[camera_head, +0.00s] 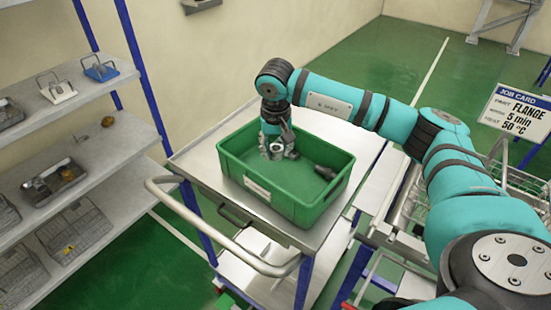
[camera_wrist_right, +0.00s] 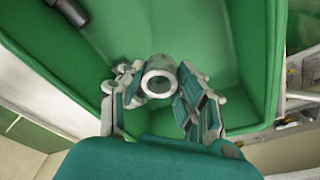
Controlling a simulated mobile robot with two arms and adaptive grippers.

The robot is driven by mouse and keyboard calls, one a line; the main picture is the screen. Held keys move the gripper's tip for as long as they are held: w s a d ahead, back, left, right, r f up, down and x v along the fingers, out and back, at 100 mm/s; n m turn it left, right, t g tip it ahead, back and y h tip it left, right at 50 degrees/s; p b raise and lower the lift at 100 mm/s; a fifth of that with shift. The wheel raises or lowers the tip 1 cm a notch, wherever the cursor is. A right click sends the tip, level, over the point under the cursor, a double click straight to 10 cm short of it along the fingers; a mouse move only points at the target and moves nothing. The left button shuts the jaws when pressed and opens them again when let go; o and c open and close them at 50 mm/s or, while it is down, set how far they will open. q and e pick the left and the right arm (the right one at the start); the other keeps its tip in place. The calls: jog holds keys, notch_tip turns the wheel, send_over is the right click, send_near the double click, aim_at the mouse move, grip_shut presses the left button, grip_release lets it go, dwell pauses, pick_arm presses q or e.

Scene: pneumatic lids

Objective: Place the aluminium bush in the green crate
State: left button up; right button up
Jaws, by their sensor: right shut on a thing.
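The aluminium bush (camera_wrist_right: 146,92), a short silver-grey hollow cylinder, sits between the fingers of my right gripper (camera_wrist_right: 155,88) in the right wrist view. The gripper is shut on it. In the head view, my right gripper (camera_head: 278,148) points down inside the outline of the green crate (camera_head: 262,192), towards its left part, with the bush (camera_head: 277,151) small at the fingertips. I cannot tell the exact gap between the bush and the crate floor. My left gripper is not in view.
A dark part (camera_head: 325,172) lies in the right of the crate; its end also shows in the right wrist view (camera_wrist_right: 68,10). The crate stands on a metal trolley (camera_head: 207,168). Shelves (camera_head: 92,152) with parts and wire baskets are at left. A job card (camera_head: 517,112) stands at right.

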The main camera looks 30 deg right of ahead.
aim_at(275, 156)
jog(key=shift+f, duration=0.85)
jog(key=shift+w+f+p, duration=0.15)
jog(key=shift+f+p, duration=0.3)
jog(key=shift+f, duration=0.25)
notch_tip(275, 156, down, 2)
jog(key=shift+w, duration=0.1)
jog(key=shift+f, duration=0.15)
jog(key=o, duration=1.1)
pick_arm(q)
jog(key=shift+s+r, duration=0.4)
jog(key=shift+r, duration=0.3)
pick_arm(e)
jog(key=shift+o, duration=0.2)
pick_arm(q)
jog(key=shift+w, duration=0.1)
